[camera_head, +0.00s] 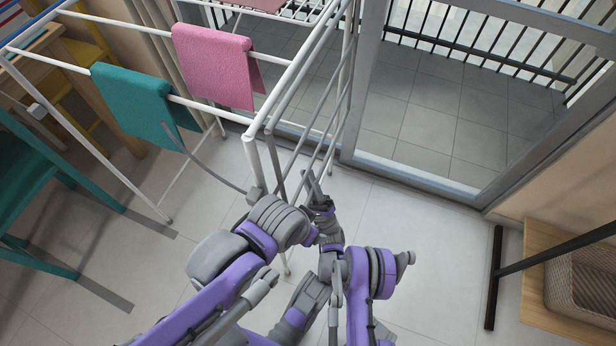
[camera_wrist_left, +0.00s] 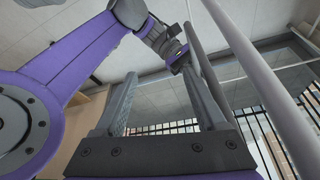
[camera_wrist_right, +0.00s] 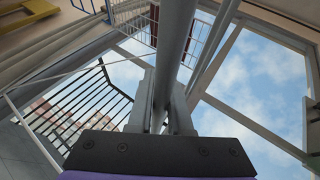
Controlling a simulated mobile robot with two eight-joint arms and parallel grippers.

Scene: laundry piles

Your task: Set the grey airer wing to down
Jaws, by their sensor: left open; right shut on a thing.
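The white airer (camera_head: 205,107) stands at the upper left in the head view, with a teal cloth (camera_head: 140,103) and a pink cloth (camera_head: 215,65) over its bars. The grey wing (camera_head: 302,76) is at its right end, its bars slanting downward beside the airer's legs. My right gripper (camera_head: 313,188) is at the wing's lower near part. In the right wrist view my right gripper (camera_wrist_right: 164,112) is shut around a grey bar of the wing (camera_wrist_right: 174,45).
A glass door frame (camera_head: 415,170) and balcony railing (camera_head: 480,55) lie beyond the airer. A teal chair (camera_head: 25,185) stands at left. A wicker basket (camera_head: 585,285) sits on a wooden shelf (camera_head: 535,265) at right. Tiled floor right of my arms is clear.

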